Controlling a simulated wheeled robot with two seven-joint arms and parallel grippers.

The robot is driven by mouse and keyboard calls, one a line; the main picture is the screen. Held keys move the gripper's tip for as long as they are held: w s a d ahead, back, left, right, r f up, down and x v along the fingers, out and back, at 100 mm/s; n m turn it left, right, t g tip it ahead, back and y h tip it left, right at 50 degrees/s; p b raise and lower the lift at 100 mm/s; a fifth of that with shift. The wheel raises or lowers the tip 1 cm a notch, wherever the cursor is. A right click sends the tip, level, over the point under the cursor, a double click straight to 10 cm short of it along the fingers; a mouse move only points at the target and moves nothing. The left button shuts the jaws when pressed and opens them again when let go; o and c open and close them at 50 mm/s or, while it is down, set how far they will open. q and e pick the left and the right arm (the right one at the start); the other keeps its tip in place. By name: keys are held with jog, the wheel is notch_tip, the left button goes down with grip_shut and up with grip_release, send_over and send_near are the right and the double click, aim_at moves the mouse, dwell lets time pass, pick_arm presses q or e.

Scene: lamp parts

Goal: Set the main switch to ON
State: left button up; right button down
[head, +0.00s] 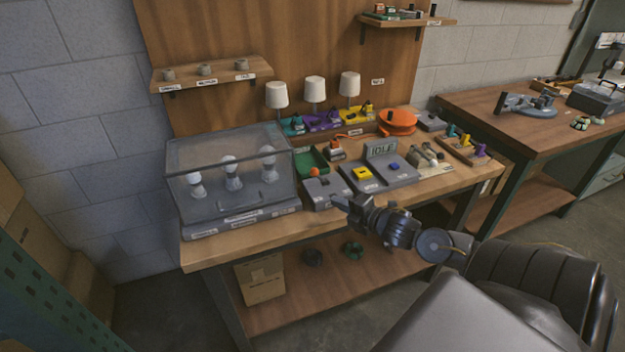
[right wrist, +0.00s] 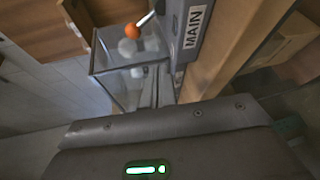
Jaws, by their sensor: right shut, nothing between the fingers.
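The main switch is a grey box (head: 328,194) near the front edge of the workbench, with an orange-knobbed lever (head: 314,172) on it. In the right wrist view the box bears a MAIN label (right wrist: 195,27), and the orange knob (right wrist: 133,30) sits on a pale rod sticking out from the box. ON or OFF marks cannot be read. My right gripper (head: 338,201) is shut and empty, close to the front of the switch box; I cannot tell whether it touches. My left gripper is not in view.
A clear case (head: 230,180) with white bulbs stands left of the switch. A console with an IDLE display (head: 381,150), a yellow button (head: 362,173) and a blue button (head: 394,166) is to the right. A green tray (head: 311,160) lies behind. Bare bench shows along the front.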

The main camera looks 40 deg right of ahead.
aim_at(319, 177)
jog(key=r+n, duration=0.1)
jog(key=w+d+r+n+y, duration=0.1)
jog(key=shift+w+r+t, duration=0.25)
jog(key=shift+r+t, duration=0.1)
jog(key=shift+t, duration=0.05)
jog(key=shift+w, duration=0.1)
jog(key=w, duration=0.2)
jog(key=w+p, duration=0.1)
jog(key=w, duration=0.2)
jog(key=w+a+f, duration=0.1)
jog(key=w, duration=0.2)
jog(key=shift+w, duration=0.15)
jog(key=shift+w+a+f+p, duration=0.15)
jog(key=shift+w+f+p, duration=0.15)
jog(key=shift+w, duration=0.4)
